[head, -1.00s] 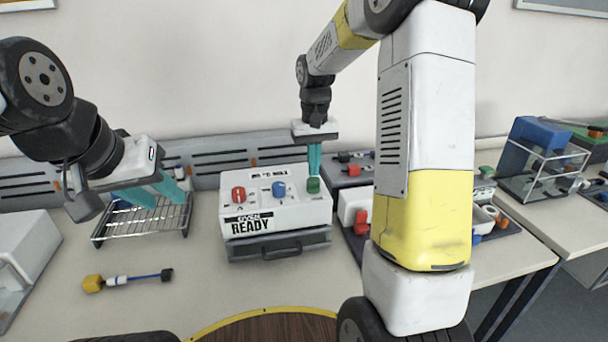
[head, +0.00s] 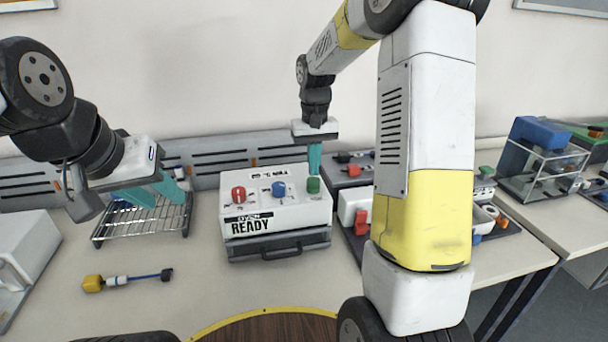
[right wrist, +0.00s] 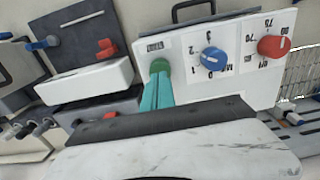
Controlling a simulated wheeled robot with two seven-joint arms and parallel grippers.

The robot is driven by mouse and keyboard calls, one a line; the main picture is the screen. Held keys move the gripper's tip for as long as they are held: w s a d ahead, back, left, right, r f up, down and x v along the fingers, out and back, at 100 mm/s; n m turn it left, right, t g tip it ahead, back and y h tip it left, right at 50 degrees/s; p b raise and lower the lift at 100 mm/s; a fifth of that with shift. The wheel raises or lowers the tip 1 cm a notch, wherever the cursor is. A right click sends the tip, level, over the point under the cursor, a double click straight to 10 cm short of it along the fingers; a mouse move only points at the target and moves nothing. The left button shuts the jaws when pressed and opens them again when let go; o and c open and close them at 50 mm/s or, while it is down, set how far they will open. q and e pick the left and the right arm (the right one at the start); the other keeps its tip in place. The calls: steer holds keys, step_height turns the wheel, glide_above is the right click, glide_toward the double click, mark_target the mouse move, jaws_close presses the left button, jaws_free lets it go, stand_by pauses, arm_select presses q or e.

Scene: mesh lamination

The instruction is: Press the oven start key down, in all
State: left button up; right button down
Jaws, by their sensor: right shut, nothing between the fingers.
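The oven (head: 275,212) is a white box with a dark drawer front below and a label reading READY. On its top are a red knob (head: 238,194), a blue knob (head: 279,189) and a green round key (head: 313,186) at the right. My right gripper (head: 314,172) is shut and empty, pointing down at the green key. In the right wrist view its fingertips (right wrist: 157,76) meet the edge of the green key (right wrist: 160,66). I cannot tell whether the key is pressed down. My left gripper (head: 155,193) is open and empty above a wire rack.
The wire rack (head: 110,233) stands left of the oven. A yellow-ended tool (head: 93,284) lies on the table in front of it. A grey panel (head: 240,150) runs behind the oven. A tray with a red clip (head: 361,222) stands to its right, partly behind my arm.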

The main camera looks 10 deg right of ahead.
mark_target(313, 180)
steer(key=shift+f, duration=0.1)
steer(key=shift+f, duration=1)
stand_by(0.4)
steer(key=shift+r, duration=2.8)
